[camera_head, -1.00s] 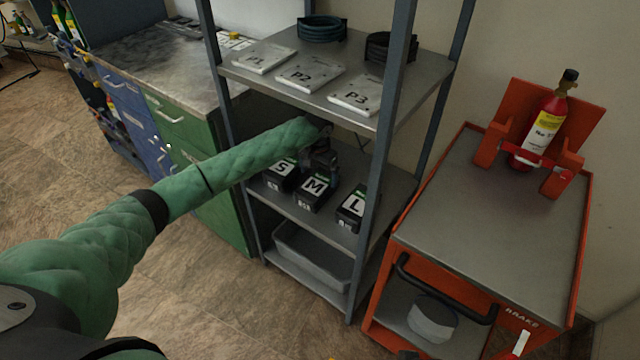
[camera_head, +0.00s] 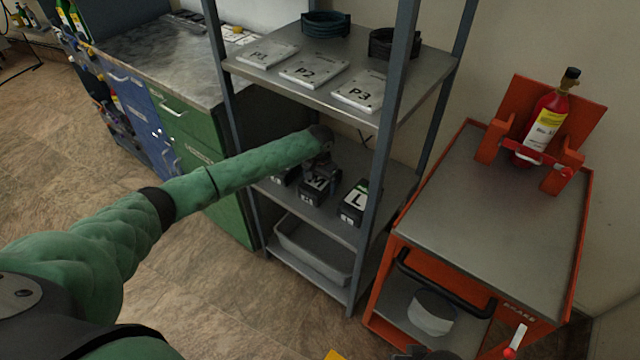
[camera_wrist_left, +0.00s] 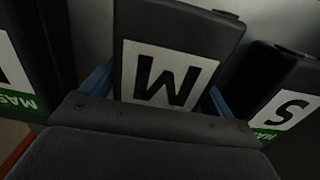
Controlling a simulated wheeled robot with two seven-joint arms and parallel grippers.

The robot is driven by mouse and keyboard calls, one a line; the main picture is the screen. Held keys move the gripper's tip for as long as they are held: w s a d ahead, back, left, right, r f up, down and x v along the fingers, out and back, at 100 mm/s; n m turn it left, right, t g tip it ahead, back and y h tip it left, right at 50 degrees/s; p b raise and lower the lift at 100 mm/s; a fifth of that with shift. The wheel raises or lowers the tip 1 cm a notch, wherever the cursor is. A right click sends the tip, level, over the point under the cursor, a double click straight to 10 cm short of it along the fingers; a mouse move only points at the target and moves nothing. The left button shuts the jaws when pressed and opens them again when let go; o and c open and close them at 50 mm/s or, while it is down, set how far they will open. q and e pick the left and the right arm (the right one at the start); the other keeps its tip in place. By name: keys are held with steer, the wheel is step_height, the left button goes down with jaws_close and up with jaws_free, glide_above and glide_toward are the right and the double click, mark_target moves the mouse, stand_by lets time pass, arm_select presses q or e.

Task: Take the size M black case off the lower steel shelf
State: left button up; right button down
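The black size M case (camera_head: 309,198) stands on the lower steel shelf (camera_head: 335,212) between the S case (camera_head: 281,181) and the L case (camera_head: 355,202). My left gripper (camera_head: 321,172) is over the M case and hides part of it and of the S case. In the left wrist view the M case (camera_wrist_left: 172,70) lies between the two bluish fingers of my left gripper (camera_wrist_left: 157,92), one on each side. The fingers look spread, with no clear contact. The S case (camera_wrist_left: 285,105) is at the right there. My right gripper is not in view.
The upper shelf (camera_head: 420,75) above my arm holds plates P1, P2 and P3 and two dark coils. A grey bin (camera_head: 310,252) stands below. Shelf posts (camera_head: 383,150) flank the cases. An orange trolley (camera_head: 490,220) with a red bottle stands at the right.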

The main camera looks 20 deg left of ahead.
arm_select(q)
steer(key=c, duration=0.9)
steer(key=shift+r, duration=0.15)
